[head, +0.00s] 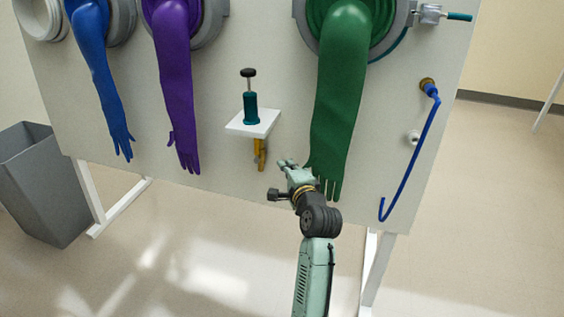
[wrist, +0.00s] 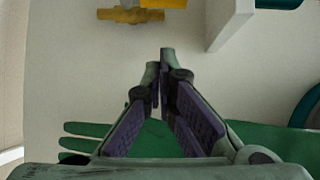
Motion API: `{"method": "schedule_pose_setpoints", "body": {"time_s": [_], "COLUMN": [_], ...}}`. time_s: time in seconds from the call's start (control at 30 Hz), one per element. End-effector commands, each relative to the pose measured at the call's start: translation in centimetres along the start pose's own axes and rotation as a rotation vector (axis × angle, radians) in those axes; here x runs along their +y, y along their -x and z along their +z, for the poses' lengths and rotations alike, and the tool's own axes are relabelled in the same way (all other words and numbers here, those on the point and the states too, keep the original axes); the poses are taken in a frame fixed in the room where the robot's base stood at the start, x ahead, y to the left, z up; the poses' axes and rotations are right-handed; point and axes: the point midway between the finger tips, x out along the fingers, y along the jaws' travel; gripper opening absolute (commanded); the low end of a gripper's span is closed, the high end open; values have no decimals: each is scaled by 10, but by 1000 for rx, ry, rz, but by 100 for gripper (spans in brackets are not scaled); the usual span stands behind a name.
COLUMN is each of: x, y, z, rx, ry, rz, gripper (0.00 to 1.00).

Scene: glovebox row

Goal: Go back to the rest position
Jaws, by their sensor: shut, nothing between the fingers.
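My gripper (head: 285,164) is in front of the panel, just left of the green glove's (head: 343,80) hand in the head view. In the wrist view my gripper (wrist: 163,62) shows its fingertips together with nothing between them. The green glove (wrist: 270,146) lies behind the fingers there; I cannot tell whether they touch it. My arm reaches up from the bottom of the head view.
A white shelf (head: 264,125) with a teal plunger device (head: 250,107) juts out above my gripper, a yellow fitting (head: 260,155) below it. Blue (head: 97,70) and purple (head: 177,85) gloves hang left. A blue hose (head: 415,150) hangs right. A grey bin (head: 42,185) stands left.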

Motion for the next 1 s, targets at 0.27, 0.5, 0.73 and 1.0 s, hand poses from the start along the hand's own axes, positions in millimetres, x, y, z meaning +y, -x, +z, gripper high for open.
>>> {"method": "schedule_pose_setpoints", "body": {"time_s": [0.27,0.5,0.73,1.0], "x": [0,-7,-87,-204], "y": [15,12,6,62], "z": [0,9,111,275], "rx": [1,-10,-94,-145], "ry": [0,24,297,656], "rz": [1,-15,-221,-631], "gripper": [0,0,0,0]}}
